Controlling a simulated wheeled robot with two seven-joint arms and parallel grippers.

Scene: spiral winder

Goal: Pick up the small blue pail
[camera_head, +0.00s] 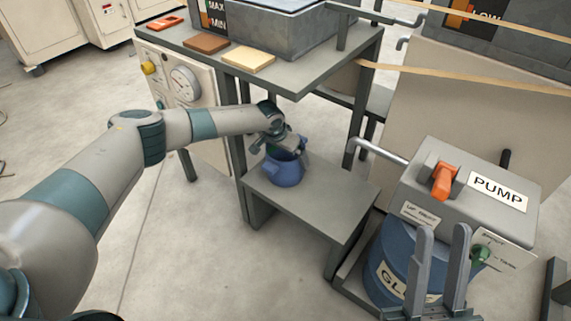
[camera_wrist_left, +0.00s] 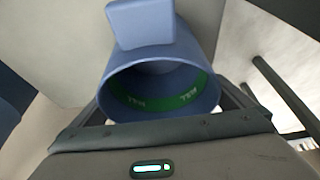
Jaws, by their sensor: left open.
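The small blue pail (camera_head: 284,171) stands upright on a low grey stand (camera_head: 335,197). My right gripper (camera_head: 443,238) is open and empty at the lower right, in front of the pump unit.
A grey bench (camera_head: 305,78) with a grey tank (camera_head: 275,30) and flat blocks stands above and behind the pail. The pump box (camera_head: 465,198) and a blue glue drum (camera_head: 375,245) stand to the right. A gauge panel (camera_head: 186,85) is behind. Floor at front left is clear.

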